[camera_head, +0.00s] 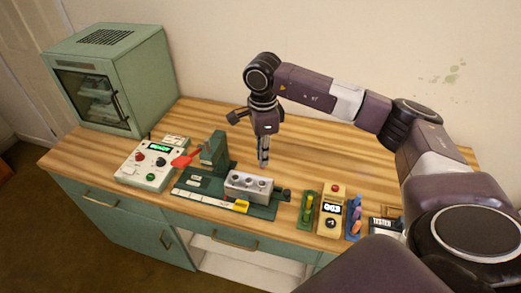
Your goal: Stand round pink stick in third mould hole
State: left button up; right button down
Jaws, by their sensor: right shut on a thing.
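My right gripper (263,151) points straight down above and just behind the grey mould block (236,190). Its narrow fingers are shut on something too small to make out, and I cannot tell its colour. The mould has a row of round holes in its top and sits on a dark green base (262,211). The gripper looks near the mould's right-hand holes, but I cannot tell its exact height or which hole it is over. A blue holder (353,229) with pink and orange sticks (356,212) stands at the right. My left gripper is not in view.
A green press with a red lever (187,158) stands left of the mould. A control box (148,164) and a green oven (112,75) are farther left. A green holder (306,211) and a beige device (331,209) stand right. The wooden table (330,160) is clear behind.

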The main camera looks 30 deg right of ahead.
aim_at(262, 168)
jog(key=shift+f, duration=0.35)
jog(key=shift+s+d+f+b, duration=0.1)
jog(key=shift+f+b, duration=0.15)
jog(key=shift+b, duration=0.05)
notch_tip(262, 168, down, 2)
jog(key=shift+b, duration=0.6)
jog(key=shift+f+b, duration=0.35)
jog(key=shift+f, duration=0.35)
jog(key=shift+f+b, duration=0.4)
jog(key=shift+f, duration=0.25)
notch_tip(262, 168, down, 3)
jog(key=shift+r+b, duration=0.1)
jog(key=shift+b, duration=1.1)
pick_arm(q)
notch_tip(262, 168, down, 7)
jog(key=b, duration=0.1)
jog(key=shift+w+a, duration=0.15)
pick_arm(e)
jog(key=shift+f, duration=0.7)
